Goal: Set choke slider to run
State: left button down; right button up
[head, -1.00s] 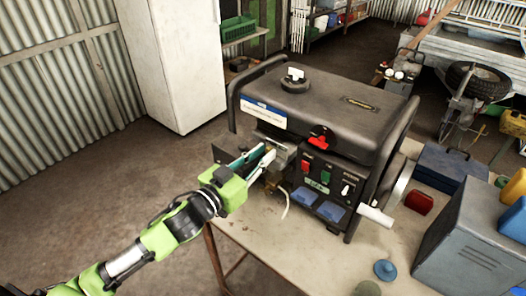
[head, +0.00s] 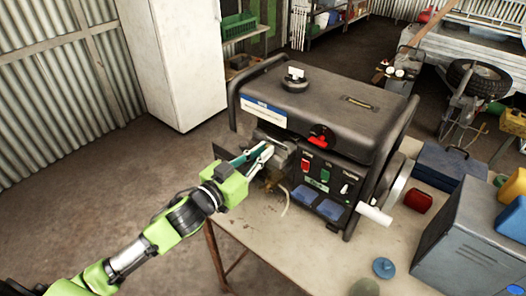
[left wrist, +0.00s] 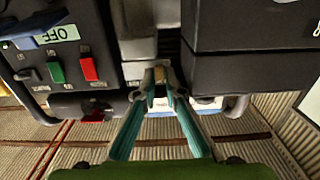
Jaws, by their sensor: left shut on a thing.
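The black generator (head: 325,115) stands on a workbench. My left gripper (head: 267,149) is at the left part of its front, beside the switch panel (head: 325,180). In the left wrist view its two teal fingers (left wrist: 159,90) are closed together at the tips. A small tan tab (left wrist: 160,73), which looks like the choke slider, sits between the tips, in front of a grey metal housing (left wrist: 137,45). The fingers hide much of the tab, and its position along its travel cannot be told. My right gripper is not in view.
The panel carries red and green switches and blue socket covers (head: 305,196). A red tap lever (head: 320,138) sits above it. A pale cord (head: 286,202) hangs below the gripper.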

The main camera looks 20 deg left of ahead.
pick_arm(q)
jog(key=c, duration=2.4)
grip_release()
jog(key=shift+a, duration=0.15)
jog(key=shift+o, duration=0.2)
jog(key=d+b+v, duration=0.1)
jog(key=b+v, duration=0.3)
jog(key=v, duration=1)
jog(key=a+f+n+g+y+p, duration=0.2)
jog(key=a+f+g+y, duration=0.15)
jog(key=f, duration=0.95)
jog(key=s+d+f+m+g+p, duration=0.1)
jog(key=s+d+f+g, duration=0.2)
jog(key=f, duration=0.8)
jog(key=shift+s+d+g, duration=0.35)
jog(key=shift+s+d, duration=0.85)
jog(key=shift+d, duration=0.35)
jog(key=shift+h, duration=0.25)
